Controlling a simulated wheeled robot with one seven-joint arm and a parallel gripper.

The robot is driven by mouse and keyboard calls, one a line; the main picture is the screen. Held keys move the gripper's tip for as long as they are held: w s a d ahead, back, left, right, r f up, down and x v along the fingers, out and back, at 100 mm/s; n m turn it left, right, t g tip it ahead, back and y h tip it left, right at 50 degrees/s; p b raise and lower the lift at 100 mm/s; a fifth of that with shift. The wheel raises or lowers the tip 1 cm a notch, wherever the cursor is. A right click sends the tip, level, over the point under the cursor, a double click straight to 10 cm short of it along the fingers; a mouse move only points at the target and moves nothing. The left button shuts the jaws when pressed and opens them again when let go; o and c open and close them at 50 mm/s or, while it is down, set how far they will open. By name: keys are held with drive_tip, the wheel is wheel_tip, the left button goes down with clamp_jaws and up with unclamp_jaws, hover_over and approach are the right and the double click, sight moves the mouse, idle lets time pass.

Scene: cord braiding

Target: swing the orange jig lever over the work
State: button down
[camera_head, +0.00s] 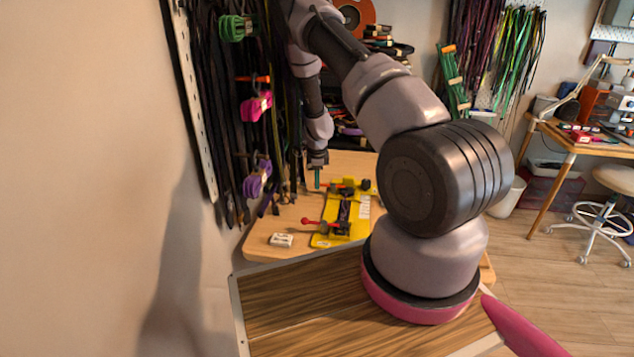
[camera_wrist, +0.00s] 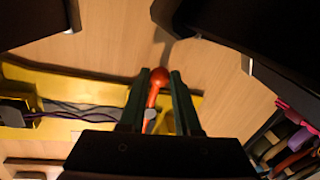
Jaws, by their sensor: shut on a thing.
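The yellow jig (camera_head: 325,240) lies on the wooden bench, with a dark cord work running along its middle. Its orange lever (camera_wrist: 153,95) ends in a round orange-red knob. In the wrist view, the lever's knob end lies between the two dark green fingers of my gripper (camera_wrist: 160,76). My gripper is shut on the lever. In the head view, my gripper (camera_head: 318,181) points down at the jig's far left end. The yellow jig (camera_wrist: 70,82) and the purple-grey cord (camera_wrist: 85,114) also show in the wrist view. My fingers hide part of the lever.
A second, red-knobbed lever (camera_head: 309,222) sits at the jig's near end. Hanging cords and a pink bobbin (camera_head: 256,106) line the wall close to my arm's left. Bare bench shows around the white box.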

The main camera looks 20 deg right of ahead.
drive_tip(key=shift+w, duration=0.1)
idle(0.3)
drive_tip(key=c, duration=0.6)
unclamp_jaws()
drive_tip(key=shift+c, duration=0.2)
drive_tip(key=shift+r, duration=0.1)
wheel_tip(320, 180, up, 10)
drive_tip(key=s, duration=0.2)
drive_tip(key=shift+a+r, duration=0.2)
drive_tip(key=shift+a, duration=0.15)
